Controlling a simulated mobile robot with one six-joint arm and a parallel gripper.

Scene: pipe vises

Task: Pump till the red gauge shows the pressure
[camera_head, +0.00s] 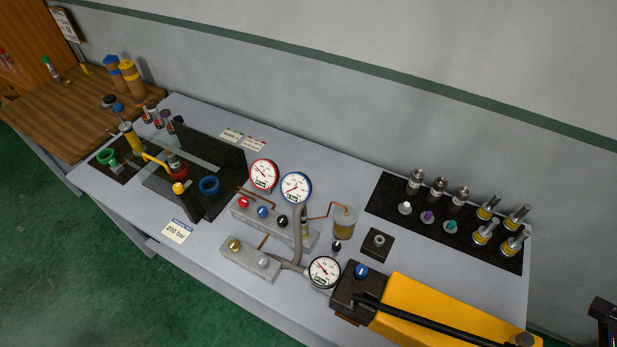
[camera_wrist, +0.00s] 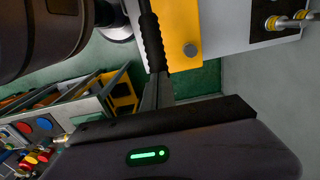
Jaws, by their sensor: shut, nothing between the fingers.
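The red-rimmed gauge (camera_head: 264,174) stands on the manifold block at the middle of the bench; its needle is too small to read. The yellow hand pump (camera_head: 432,298) lies at the front right, with its black lever (camera_head: 425,318) along it. In the wrist view the lever's ribbed black grip (camera_wrist: 152,42) lies beside the yellow pump body (camera_wrist: 185,35). My gripper (camera_wrist: 158,88) is shut and empty, its fingertips close to the grip's end; I cannot tell whether they touch. A card reading "200 bar" (camera_head: 177,231) is at the bench's front edge.
A blue-rimmed gauge (camera_head: 295,188) and a black-rimmed gauge (camera_head: 324,272) stand near the red one. Red, blue and black knobs (camera_head: 262,212) sit on the manifold. A dark mat (camera_head: 385,205) with fittings fills the back right. A dark clear screen (camera_head: 225,170) stands at left.

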